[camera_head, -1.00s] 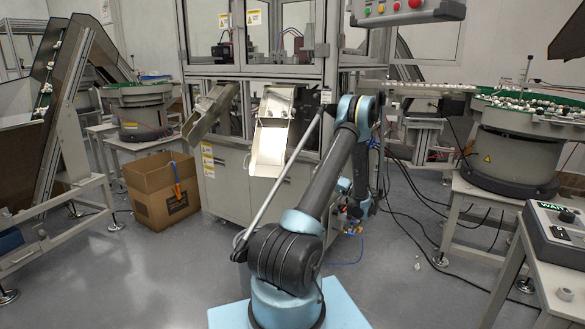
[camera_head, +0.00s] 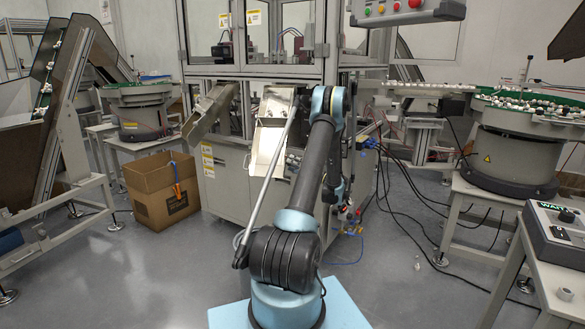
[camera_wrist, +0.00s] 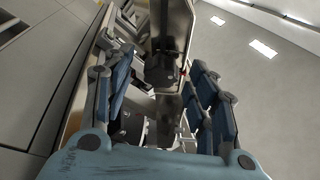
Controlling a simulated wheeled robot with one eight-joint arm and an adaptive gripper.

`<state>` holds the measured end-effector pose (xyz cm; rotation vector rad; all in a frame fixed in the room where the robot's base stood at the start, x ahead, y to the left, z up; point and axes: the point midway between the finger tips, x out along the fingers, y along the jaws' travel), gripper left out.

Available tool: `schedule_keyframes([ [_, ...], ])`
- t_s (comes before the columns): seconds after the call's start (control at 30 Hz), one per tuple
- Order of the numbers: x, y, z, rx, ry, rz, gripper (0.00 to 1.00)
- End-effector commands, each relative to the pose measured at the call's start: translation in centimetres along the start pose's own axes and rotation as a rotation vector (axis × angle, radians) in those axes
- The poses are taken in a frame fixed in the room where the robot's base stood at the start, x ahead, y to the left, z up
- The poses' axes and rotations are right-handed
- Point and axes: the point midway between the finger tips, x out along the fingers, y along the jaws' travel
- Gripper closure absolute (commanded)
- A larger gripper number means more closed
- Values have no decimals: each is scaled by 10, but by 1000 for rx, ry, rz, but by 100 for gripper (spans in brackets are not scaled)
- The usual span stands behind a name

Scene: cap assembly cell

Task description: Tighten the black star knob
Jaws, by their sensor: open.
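In the wrist view a dark, blocky knob-like part (camera_wrist: 161,70) sits on a metal bracket, between and beyond the fingers of my gripper (camera_wrist: 160,84). It looks like the black star knob, but its star shape is not clear. The gripper is open, with blue-padded fingers apart on both sides and nothing held between them. I cannot tell whether any finger touches the knob. In the head view my arm hides most of the gripper, and I cannot make out the knob there.
A metal chute (camera_head: 265,150) hangs on the front of the machine cabinet (camera_head: 225,175), close to my arm. A second chute (camera_head: 207,112) is on its left. A cardboard box (camera_head: 160,190) stands on the floor. A control box (camera_head: 556,235) sits on the right table.

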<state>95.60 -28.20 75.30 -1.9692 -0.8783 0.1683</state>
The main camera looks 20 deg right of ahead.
Motion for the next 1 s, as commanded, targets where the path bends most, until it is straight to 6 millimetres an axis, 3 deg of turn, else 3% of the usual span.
schedule_keyframes([
  [0.3, 2, 0, 0, 0, 0, 0, 50],
  [0.5, 2, 0, 0, 0, 0, 0, 92],
  [0.77, 2, 0, 0, 34, -1, 15, 92],
  [1.0, 3, -2, 0, 217, -1, 92, 92],
])
